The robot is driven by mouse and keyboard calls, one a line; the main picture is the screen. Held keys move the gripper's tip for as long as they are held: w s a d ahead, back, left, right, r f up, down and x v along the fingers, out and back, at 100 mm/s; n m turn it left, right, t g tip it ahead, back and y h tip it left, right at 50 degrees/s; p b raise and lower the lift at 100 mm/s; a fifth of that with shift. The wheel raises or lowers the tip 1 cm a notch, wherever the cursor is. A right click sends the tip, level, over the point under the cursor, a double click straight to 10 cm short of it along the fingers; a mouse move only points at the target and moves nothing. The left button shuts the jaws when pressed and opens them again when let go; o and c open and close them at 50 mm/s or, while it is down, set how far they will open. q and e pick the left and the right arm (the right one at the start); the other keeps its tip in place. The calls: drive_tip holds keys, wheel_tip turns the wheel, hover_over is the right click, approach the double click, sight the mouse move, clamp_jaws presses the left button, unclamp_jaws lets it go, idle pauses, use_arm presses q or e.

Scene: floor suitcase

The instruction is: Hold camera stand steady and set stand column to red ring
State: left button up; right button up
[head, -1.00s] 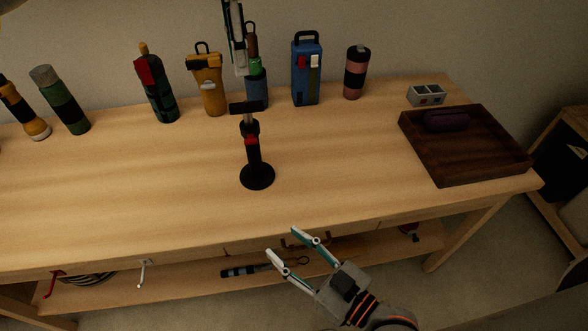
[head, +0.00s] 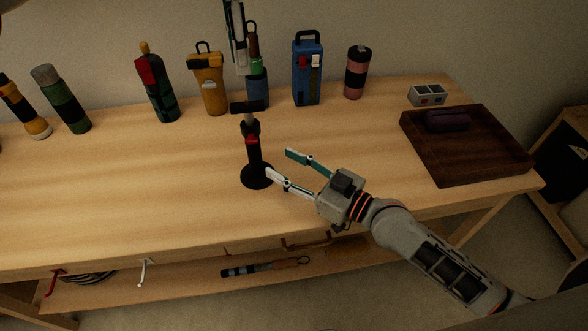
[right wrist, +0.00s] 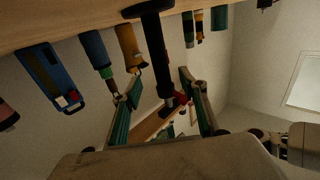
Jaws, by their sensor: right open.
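The black camera stand (head: 256,178) stands upright on the table, with a round base, a column, a red band (head: 251,141) partway up, and a flat dark top (head: 247,106).
A dark wooden tray (head: 470,172) holding a purple case is at right, by a small grey box (head: 428,95).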

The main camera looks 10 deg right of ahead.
sight(259, 151)
drive_tip(key=x, duration=0.9)
drive_tip(key=shift+w+a, duration=0.25)
drive_tip(key=shift+a, duration=0.05)
